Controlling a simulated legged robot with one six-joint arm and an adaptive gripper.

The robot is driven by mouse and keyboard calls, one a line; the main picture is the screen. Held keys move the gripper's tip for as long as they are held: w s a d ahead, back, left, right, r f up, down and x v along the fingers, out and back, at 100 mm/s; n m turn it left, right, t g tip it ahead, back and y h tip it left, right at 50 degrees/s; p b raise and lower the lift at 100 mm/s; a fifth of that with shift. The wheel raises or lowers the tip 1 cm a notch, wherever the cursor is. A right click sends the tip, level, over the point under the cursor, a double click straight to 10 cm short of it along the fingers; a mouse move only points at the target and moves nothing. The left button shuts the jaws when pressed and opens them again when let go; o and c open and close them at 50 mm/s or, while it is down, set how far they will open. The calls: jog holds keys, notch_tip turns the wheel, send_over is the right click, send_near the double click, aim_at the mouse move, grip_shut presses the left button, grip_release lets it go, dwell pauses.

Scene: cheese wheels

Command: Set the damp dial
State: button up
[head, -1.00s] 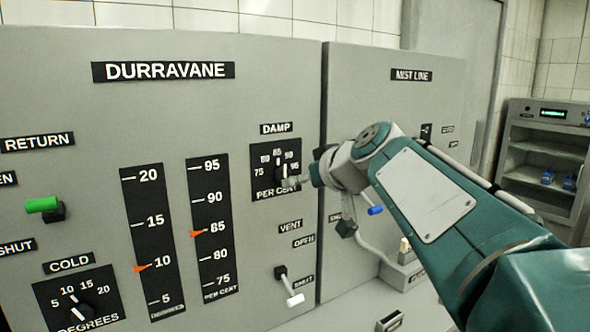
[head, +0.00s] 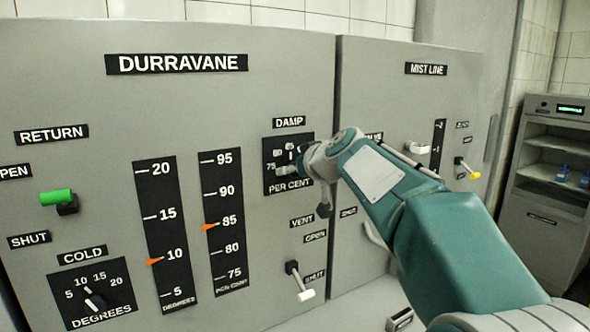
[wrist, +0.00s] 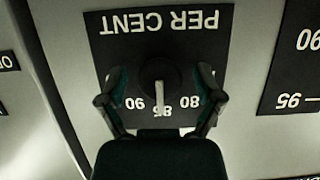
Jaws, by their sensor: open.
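The damp dial is a black square plate (head: 273,178) under a DAMP label (head: 289,122) on the grey DURRAVANE panel. The wrist view shows the plate (wrist: 215,45) upside down. Its dark round knob (wrist: 158,72) has a white pointer at 85, between 80 and 90. My gripper (wrist: 160,83) is open, with one finger on each side of the knob. I cannot tell whether either finger touches it.
The VENT lever (head: 299,281) sticks out below the dial. Left are two upright scales, percent (head: 221,257) with its orange marker at 85 and degrees (head: 166,187) with its marker near 10. The COLD dial (head: 92,295) and green RETURN lever (head: 57,197) are further left.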

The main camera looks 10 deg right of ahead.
jog(key=c, duration=1.2)
jog(key=shift+o, duration=0.2)
jog(key=shift+m, duration=0.3)
jog(key=shift+d+m+y, duration=0.15)
jog(key=shift+m+y, duration=0.75)
jog(key=shift+m, duration=0.1)
jog(key=m+y, duration=0.2)
jog(key=m, duration=0.1)
jog(key=shift+g, duration=0.3)
jog(key=m+y, duration=0.1)
jog(key=m, duration=0.2)
jog(key=shift+f+m+y, duration=0.1)
jog(key=shift+m+y, duration=0.2)
jog(key=shift+y, duration=0.1)
jog(key=shift+f+m+t+y, duration=0.1)
jog(key=shift+m+t+y, duration=0.45)
jog(key=shift+m, duration=0.65)
